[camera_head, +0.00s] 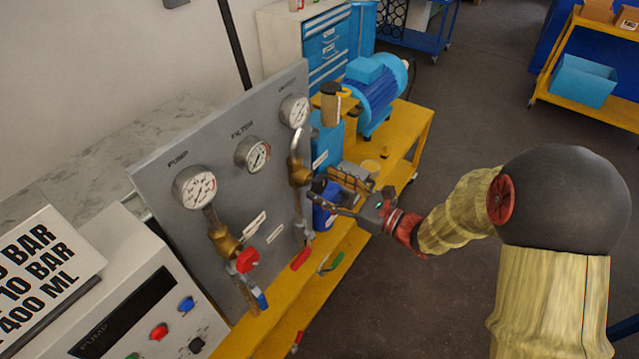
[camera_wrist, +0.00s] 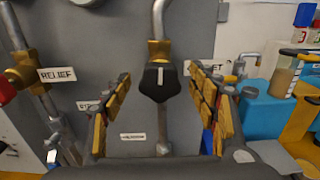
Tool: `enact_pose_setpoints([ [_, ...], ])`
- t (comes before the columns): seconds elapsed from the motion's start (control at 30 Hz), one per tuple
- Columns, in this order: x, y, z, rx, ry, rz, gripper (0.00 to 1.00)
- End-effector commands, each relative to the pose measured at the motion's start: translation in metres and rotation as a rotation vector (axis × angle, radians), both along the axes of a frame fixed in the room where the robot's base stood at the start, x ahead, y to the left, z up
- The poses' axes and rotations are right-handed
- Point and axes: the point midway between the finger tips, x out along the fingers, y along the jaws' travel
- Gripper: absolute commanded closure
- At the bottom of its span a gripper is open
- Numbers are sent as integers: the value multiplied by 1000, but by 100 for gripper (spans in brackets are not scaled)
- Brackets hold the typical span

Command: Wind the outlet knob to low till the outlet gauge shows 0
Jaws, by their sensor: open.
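The outlet knob (camera_wrist: 160,82) is black with a white pointer line, on a brass valve body (camera_wrist: 160,52) in the wrist view. The pointer line looks about upright. The valve body also shows in the head view (camera_head: 299,173), below the outlet gauge (camera_head: 294,111). That gauge has a white face; its needle is too small to read surely. My gripper (camera_wrist: 158,80) is open, with one finger on each side of the knob and visible gaps between. In the head view my gripper (camera_head: 326,194) reaches the valve from the right and partly hides the knob.
The grey panel (camera_head: 225,160) also bears the pump gauge (camera_head: 195,188), the filter gauge (camera_head: 252,154) and a red-handled valve (camera_head: 247,260). A blue motor (camera_head: 377,92) stands on the yellow bench behind. A control box with coloured knobs (camera_head: 159,331) is at the front left.

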Motion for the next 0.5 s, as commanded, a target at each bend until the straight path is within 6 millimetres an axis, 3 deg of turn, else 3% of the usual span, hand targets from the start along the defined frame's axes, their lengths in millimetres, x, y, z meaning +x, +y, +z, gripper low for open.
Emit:
enact_pose_setpoints([
  [0.2,12,16,0,-1,-2,1,41],
  [0.5,14,17,0,-1,-2,-1,41],
])
